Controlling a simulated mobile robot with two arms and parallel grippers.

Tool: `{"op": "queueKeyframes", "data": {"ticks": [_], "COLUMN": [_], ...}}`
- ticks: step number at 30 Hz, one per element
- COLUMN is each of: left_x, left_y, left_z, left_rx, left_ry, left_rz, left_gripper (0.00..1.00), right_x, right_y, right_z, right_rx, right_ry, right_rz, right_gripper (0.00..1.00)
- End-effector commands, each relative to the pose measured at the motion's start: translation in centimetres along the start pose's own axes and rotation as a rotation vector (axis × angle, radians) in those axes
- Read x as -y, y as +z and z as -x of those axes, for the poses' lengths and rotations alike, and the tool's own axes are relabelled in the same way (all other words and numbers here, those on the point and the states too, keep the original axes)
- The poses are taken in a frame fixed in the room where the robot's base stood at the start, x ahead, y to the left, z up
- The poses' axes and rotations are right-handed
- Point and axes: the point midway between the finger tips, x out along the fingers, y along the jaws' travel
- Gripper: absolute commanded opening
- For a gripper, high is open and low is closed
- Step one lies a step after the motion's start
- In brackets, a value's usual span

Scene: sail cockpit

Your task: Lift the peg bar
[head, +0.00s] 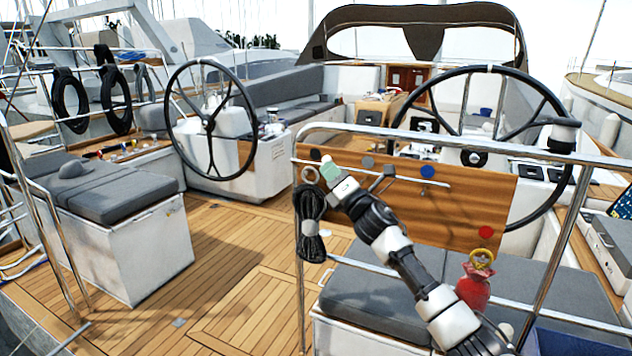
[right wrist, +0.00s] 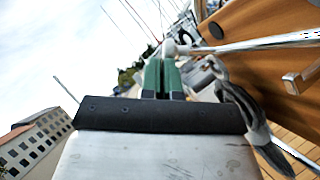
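A wooden board (head: 430,212) with coloured discs stands at the right in the head view. A thin pale bar (head: 420,181) runs across its upper part, and I take it to be the peg bar. My right gripper (head: 329,170) is near the bar's left end, at the board's upper left. In the right wrist view its green fingers (right wrist: 162,76) lie side by side with hardly any gap. I see nothing held between them. A shiny metal bar (right wrist: 262,42) lies just beyond and right of the tips; I cannot tell whether they touch. My left gripper is out of view.
A steel rail (head: 480,146) passes above the board. Steering wheels (head: 211,120) stand behind. The teak deck (head: 235,270) is clear.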

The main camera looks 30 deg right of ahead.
Motion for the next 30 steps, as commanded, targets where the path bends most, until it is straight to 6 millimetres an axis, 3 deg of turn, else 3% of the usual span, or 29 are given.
{"op": "queueKeyframes", "data": {"ticks": [5, 15, 30], "left_x": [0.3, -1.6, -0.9], "left_y": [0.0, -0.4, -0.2], "left_z": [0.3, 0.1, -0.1], "left_rx": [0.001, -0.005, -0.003], "left_ry": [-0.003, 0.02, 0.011], "left_rz": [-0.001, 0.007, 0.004], "left_gripper": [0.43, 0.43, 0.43], "right_x": [-0.3, -0.4, 0.1], "right_y": [2.1, 5.0, 7.1], "right_z": [-1.2, -3.3, -4.9], "right_rx": [-0.001, 0.0, -0.001], "right_ry": [0.007, 0.006, 0.004], "right_rz": [0.004, 0.003, 0.003], "right_gripper": [0.0, 0.0, 0.0]}}
